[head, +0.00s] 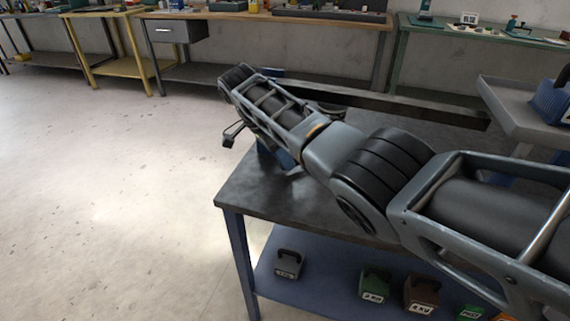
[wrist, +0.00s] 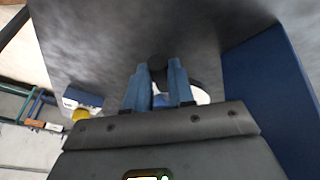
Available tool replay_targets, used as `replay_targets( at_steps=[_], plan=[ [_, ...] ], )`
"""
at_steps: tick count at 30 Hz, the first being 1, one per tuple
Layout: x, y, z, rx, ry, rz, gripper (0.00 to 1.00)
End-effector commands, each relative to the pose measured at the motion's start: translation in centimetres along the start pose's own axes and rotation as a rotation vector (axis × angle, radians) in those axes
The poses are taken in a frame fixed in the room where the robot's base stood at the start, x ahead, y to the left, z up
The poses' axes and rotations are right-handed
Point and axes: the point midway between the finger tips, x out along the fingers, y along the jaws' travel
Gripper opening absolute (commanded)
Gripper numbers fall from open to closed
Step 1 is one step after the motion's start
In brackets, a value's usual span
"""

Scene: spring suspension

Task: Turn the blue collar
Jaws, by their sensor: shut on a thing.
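In the wrist view, the two blue-grey fingers of my gripper (wrist: 160,75) are close together, shut on a dark round part (wrist: 158,64) at their tips. A small patch of brighter blue (wrist: 160,101) shows between the fingers; I cannot tell whether it is the blue collar. A wide blue block (wrist: 265,80) stands to the right of the fingers. In the head view, my arm reaches over the dark workbench (head: 265,200) and hides most of the work. A bit of blue (head: 280,158) shows under the arm near the bench's left end.
Below the bench top, a blue shelf (head: 322,292) holds several weights with handles, such as a grey one (head: 288,264) and a green one (head: 374,285). A grey tray (head: 510,110) stands at the right. Open floor (head: 120,190) lies to the left.

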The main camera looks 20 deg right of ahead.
Motion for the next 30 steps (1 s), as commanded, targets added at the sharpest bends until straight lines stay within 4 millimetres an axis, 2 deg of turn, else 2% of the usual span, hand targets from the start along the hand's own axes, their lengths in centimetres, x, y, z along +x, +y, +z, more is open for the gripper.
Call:
replay_targets(
  at_steps=[12, 13, 20, 27, 30],
  plan=[
    [-0.12, -0.11, 0.07, 0.006, -0.002, -0.001, 0.00],
    [-0.12, -0.12, 0.07, 0.006, -0.002, -0.002, 0.26],
    [-0.09, -0.10, 0.03, 0.006, -0.002, -0.001, 0.48],
    [-0.12, -0.09, 0.00, 0.006, -0.001, 0.000, 0.48],
    [-0.73, -0.13, 0.01, 0.005, -0.001, -0.002, 0.48]
  ],
)
